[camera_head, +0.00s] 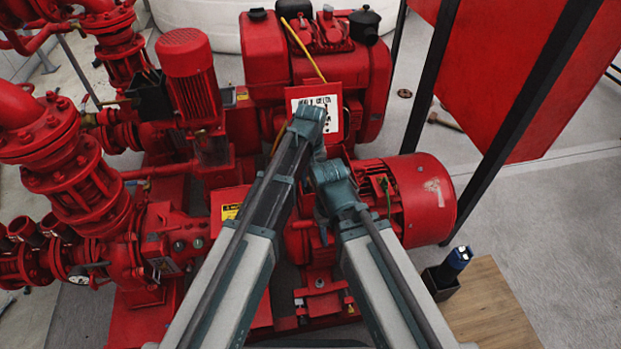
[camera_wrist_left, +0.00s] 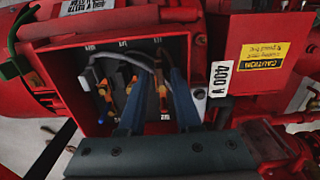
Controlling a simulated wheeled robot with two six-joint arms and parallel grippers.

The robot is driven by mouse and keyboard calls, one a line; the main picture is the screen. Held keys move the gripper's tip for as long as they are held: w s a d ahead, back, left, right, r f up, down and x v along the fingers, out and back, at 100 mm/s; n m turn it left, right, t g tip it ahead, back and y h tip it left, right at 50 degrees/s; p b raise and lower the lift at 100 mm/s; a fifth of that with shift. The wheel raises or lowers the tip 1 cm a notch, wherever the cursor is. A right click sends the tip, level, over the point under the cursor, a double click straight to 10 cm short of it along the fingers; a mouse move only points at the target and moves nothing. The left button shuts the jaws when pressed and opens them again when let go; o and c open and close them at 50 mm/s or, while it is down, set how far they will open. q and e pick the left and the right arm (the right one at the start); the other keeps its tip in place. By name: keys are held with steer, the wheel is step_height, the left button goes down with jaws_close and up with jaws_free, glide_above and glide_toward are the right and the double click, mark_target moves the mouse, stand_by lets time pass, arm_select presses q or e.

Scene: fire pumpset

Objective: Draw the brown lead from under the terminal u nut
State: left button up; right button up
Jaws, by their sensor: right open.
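The open red terminal box (camera_wrist_left: 100,100) on the motor fills the left wrist view. Inside it, grey leads (camera_wrist_left: 138,60) curve over terminals with orange and yellow parts. Contact cannot be told. In the head view my left arm hides the box. My right gripper (camera_head: 327,190) is lower, beside the motor (camera_head: 415,200); its fingertips are mostly hidden.
Red pipes and a flanged pump (camera_head: 75,180) stand at the left. A red panel on black posts (camera_head: 505,75) is at the right. A wooden table (camera_head: 490,305) and a dark holder with a blue-topped tool (camera_head: 447,275) are at the lower right.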

arm_select(q)
jaws_close()
steer(key=shift+s, duration=0.2)
steer(key=shift+s+d, duration=0.25)
steer(key=shift+s, duration=0.8)
steer(key=shift+r, duration=0.1)
step_height(320, 180, up, 10)
steer(key=p, duration=1)
